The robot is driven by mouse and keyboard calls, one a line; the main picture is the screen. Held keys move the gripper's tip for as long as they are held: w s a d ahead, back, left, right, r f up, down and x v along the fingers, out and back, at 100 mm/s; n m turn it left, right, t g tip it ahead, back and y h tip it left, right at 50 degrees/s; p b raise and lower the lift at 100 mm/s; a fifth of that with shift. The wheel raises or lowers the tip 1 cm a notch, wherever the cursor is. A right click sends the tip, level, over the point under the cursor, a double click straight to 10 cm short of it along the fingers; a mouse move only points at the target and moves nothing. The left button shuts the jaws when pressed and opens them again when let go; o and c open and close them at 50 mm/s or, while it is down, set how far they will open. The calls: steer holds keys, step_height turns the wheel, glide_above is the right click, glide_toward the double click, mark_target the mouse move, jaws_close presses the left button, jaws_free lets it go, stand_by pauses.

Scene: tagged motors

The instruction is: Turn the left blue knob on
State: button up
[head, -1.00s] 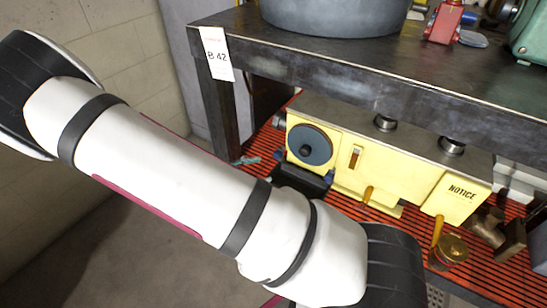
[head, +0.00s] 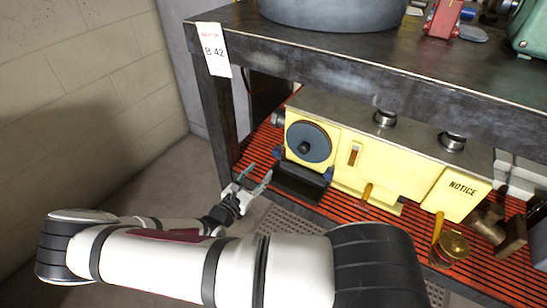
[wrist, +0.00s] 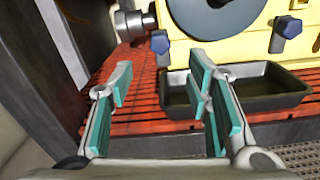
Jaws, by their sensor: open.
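The yellow machine (head: 400,165) stands on the orange slatted shelf and has a round grey-blue disc on its front. The left blue knob (head: 278,153) sits low at the machine's left end. In the wrist view it (wrist: 160,42) is beyond the gap between my fingers, with free space before it. A second blue knob (head: 328,174) is to its right and also shows in the wrist view (wrist: 288,28). My gripper (head: 257,177) is open and empty, in front of and below the left knob, apart from it. In the wrist view its teal-padded fingers (wrist: 160,80) stand wide apart.
A black tray (head: 300,184) sits below the disc, close to my right finger in the wrist view. The dark table leg (head: 215,115) stands left of the machine. The tabletop (head: 370,65) overhangs it. Open floor lies at left.

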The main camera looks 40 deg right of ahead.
mark_target(275, 154)
steer(key=b+x, duration=0.2)
steer(key=x, duration=0.8)
steer(key=shift+b, duration=0.3)
jaws_close()
